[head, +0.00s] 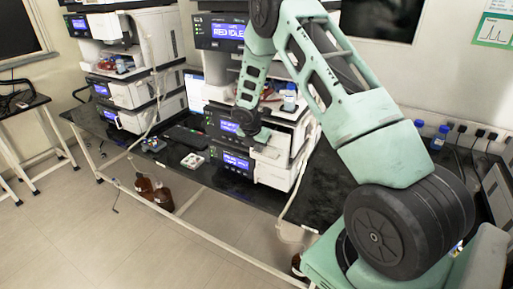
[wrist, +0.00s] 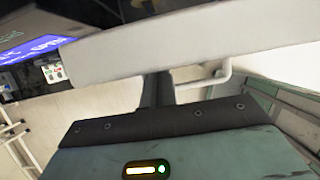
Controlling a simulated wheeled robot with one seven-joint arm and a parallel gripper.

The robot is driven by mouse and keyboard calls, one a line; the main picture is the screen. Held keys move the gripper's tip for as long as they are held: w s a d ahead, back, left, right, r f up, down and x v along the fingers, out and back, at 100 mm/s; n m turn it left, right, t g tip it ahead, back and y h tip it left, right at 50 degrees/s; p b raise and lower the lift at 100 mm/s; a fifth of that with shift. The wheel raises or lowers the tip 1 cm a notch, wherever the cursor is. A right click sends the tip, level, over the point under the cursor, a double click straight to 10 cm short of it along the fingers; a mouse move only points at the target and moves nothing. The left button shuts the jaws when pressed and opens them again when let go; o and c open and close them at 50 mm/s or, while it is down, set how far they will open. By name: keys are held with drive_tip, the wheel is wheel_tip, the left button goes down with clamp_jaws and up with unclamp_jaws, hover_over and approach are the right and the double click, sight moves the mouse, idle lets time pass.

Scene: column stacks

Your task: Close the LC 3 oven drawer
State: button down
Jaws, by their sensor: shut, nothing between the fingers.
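The right-hand instrument stack (head: 228,120) stands on the black bench in the head view. A white drawer front (head: 270,152) sticks out of its middle unit, at the right of a blue display. In the wrist view a broad pale panel (wrist: 190,42), likely this drawer, fills the upper part, with a lit blue display (wrist: 30,50) at its left. My gripper (head: 250,132) is at the drawer in the head view. In the wrist view its dark shut fingers (wrist: 157,88) reach up to the panel's lower edge, partly hidden by it. I cannot tell whether they touch. They hold nothing.
A second stack (head: 125,90) stands to the left. A keyboard (head: 185,137) and a small white tray (head: 192,160) lie on the bench (head: 225,180) before the stacks. Brown bottles (head: 163,197) stand below it. A blue-capped bottle (head: 439,138) is at the right.

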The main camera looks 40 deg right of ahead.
drive_tip(key=shift+w+d, duration=0.15)
drive_tip(key=shift+d, duration=0.2)
